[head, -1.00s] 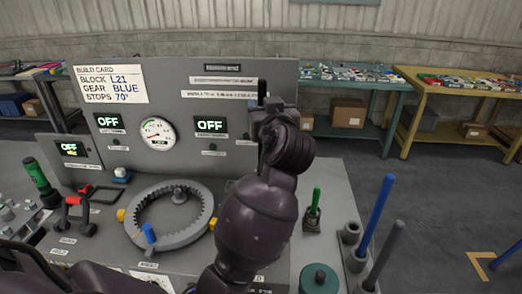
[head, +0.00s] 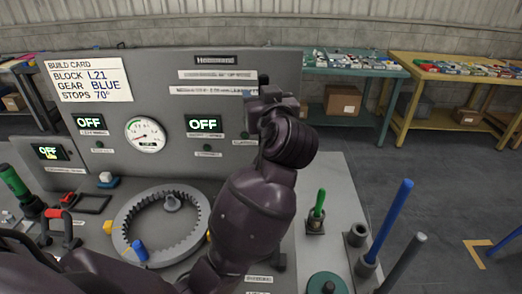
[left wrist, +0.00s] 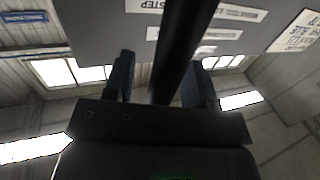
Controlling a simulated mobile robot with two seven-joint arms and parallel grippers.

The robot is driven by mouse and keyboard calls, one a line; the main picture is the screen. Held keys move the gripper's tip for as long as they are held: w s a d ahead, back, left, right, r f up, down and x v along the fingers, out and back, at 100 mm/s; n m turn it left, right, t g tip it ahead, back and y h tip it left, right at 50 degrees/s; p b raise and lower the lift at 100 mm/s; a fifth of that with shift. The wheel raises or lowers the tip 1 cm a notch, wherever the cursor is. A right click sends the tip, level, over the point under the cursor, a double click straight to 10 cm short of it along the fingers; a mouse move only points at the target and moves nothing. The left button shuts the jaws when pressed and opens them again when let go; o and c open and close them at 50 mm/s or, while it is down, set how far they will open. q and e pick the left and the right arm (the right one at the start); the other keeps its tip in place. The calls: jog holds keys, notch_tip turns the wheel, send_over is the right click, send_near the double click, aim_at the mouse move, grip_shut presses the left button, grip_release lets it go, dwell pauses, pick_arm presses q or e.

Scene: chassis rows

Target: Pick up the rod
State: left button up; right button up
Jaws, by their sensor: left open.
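Several rods show in the head view. A blue rod (head: 389,222) stands tilted in a grey holder at the bench's right edge. A grey rod (head: 403,262) leans beside it, nearer me. Another blue rod (head: 506,240) is at the far right, partly cut off. My left gripper (head: 263,92) is raised in front of the upright panel, left of these rods and apart from them; my wrist partly hides it. In the left wrist view its fingers (left wrist: 160,78) are apart. A dark bar (left wrist: 183,45) passes between them; I cannot tell what it is. My right gripper is not in view.
The panel (head: 250,68) stands behind my gripper. A toothed ring (head: 128,213), a green-handled tool (head: 318,205) and a green round part (head: 326,284) are on the bench. Teal (head: 360,70) and yellow (head: 401,95) tables stand behind. The floor at right is mostly clear.

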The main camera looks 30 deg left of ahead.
pick_arm(q)
jog(key=shift+c, duration=0.8)
jog(key=shift+r, duration=0.1)
grip_shut()
